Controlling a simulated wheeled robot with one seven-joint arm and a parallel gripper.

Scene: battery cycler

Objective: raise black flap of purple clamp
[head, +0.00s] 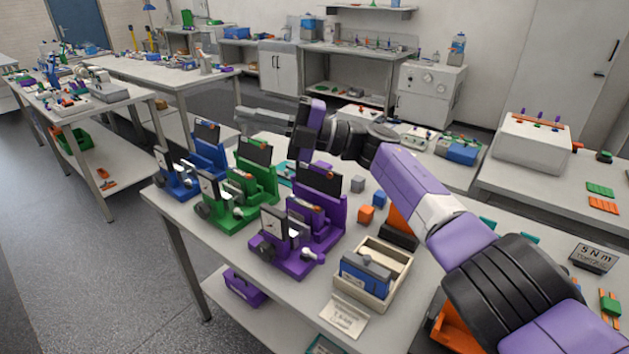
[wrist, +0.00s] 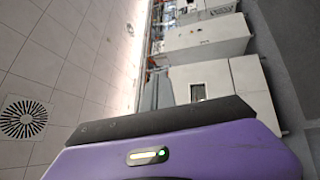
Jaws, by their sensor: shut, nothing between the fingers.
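The purple clamp (head: 328,232) stands at the front of the row of clamps on the near table. A black rectangular panel (head: 321,178), apparently its flap, stands upright at its top back edge. A dial plate and a knob show at its lower front. My gripper (head: 240,117) is shut and empty, pointing left in the air, above and behind the clamps. It is apart from the purple clamp. The wrist view shows my purple wrist casing and the room turned sideways; no clamp shows there.
A green clamp (head: 262,181) and a blue clamp (head: 205,158) stand to the left of the purple one. An open beige box (head: 396,262) with a blue item stands to its right.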

